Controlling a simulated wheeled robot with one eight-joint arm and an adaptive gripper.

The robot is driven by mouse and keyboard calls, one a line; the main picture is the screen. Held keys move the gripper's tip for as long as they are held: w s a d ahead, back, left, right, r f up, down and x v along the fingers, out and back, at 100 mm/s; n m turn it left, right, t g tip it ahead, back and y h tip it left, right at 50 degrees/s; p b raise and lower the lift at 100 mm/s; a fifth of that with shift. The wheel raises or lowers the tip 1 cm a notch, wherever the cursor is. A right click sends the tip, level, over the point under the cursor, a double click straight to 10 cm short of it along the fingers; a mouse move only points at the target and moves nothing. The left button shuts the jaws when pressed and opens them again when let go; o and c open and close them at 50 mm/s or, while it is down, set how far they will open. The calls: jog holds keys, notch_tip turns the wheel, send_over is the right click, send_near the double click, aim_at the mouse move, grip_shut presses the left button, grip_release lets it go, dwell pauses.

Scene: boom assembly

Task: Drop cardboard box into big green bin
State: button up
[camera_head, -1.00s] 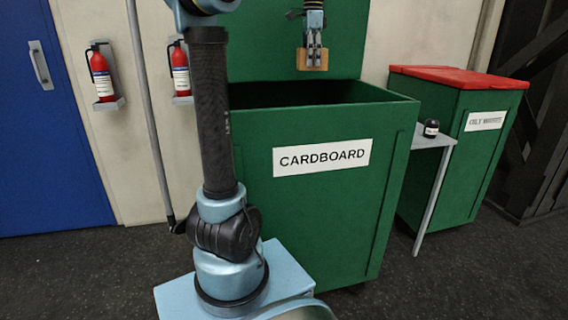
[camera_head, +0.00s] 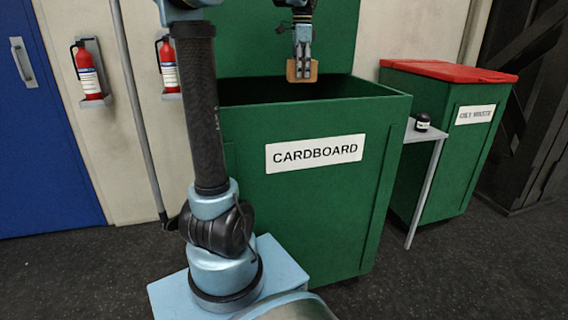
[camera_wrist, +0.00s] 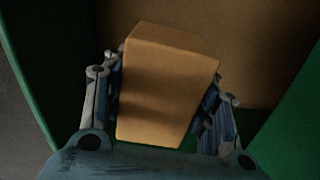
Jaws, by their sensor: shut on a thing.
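The small brown cardboard box (camera_head: 302,71) is held between the fingers of my gripper (camera_head: 302,62), above the opening of the big green bin (camera_head: 300,215) labelled CARDBOARD. In the wrist view the box (camera_wrist: 168,88) sits between both fingers of my gripper (camera_wrist: 165,105), clamped at its sides. Green bin walls (camera_wrist: 295,140) frame the wrist view. A large brown surface (camera_wrist: 240,40) lies beyond the box, inside the bin walls. The bin's bottom is hidden in the head view.
A second green bin with a red lid (camera_head: 450,72) stands to the right. A small shelf (camera_head: 425,135) with a dark round object (camera_head: 422,121) is between the bins. Two fire extinguishers (camera_head: 88,70) hang on the wall at left, near a blue door (camera_head: 45,120).

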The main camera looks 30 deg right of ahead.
jog(key=o, duration=1)
jog(key=shift+c, duration=0.2)
notch_tip(320, 180, up, 12)
jog(key=shift+f, duration=0.1)
dwell(0.3)
